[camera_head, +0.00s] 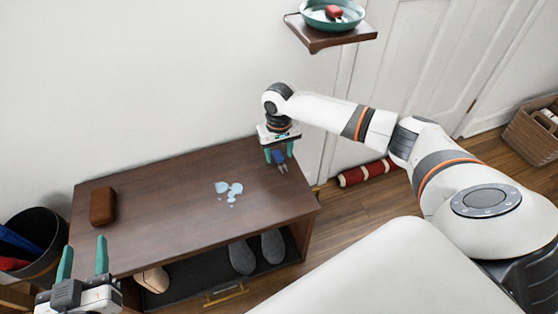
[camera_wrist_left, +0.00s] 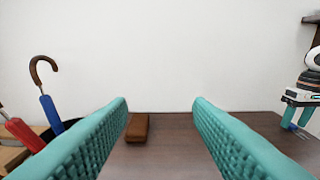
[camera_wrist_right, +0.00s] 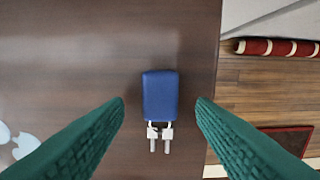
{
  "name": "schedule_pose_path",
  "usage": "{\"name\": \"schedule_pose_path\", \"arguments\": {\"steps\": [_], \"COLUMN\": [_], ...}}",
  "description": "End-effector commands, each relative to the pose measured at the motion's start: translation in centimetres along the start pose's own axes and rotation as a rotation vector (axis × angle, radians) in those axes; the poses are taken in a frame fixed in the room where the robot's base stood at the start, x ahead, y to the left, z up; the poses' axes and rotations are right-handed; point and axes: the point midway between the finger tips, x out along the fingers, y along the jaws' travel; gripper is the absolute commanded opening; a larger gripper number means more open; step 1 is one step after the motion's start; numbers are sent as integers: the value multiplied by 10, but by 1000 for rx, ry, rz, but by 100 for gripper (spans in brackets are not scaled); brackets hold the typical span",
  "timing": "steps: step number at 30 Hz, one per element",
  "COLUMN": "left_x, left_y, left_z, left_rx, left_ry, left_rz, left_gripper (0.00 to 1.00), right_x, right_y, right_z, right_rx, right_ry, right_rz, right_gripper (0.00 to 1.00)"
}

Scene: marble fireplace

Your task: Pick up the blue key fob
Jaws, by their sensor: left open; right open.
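The blue key fob (camera_wrist_right: 160,95) with two silver keys lies on the dark wooden bench (camera_head: 170,190), near its right end. In the right wrist view it sits between my right gripper's fingers (camera_wrist_right: 160,115), with a gap on each side. In the head view my right gripper (camera_head: 279,153) points down over the blue key fob (camera_head: 280,158), fingers open on either side of it. My left gripper (camera_head: 83,262) is open and empty at the bench's front left; its teal fingers also show in the left wrist view (camera_wrist_left: 160,115).
Grey slippers (camera_head: 256,254) are on the lower shelf. An umbrella bin (camera_head: 45,225) stands left. A wall shelf (camera_head: 330,38) holds a teal bowl (camera_head: 320,20).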

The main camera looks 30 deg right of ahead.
Motion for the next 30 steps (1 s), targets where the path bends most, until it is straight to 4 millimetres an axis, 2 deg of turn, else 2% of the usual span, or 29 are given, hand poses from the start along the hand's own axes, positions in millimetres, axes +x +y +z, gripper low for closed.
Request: {"name": "schedule_pose_path", "arguments": {"steps": [5,12,14,21,30], "left_x": [2,2,2,1,1], "left_y": [-2,-2,-2,-2,-2], "left_z": [12,14,14,14,14], "left_rx": [-1,-1,-1,-1,-2], "left_ry": [-81,-88,-88,-87,-85], "left_rz": [-5,-5,-5,-5,-5], "left_gripper": [46,46,46,46,46], "right_x": [8,8,8,8,7], "right_y": [0,0,0,0,0], "right_z": [0,0,0,0,0], "right_rx": [0,0,0,0,0], "right_ry": [1,1,1,0,0], "right_rz": [-1,-1,-1,-1,-1], "right_gripper": [51,51,43,3,2]}}
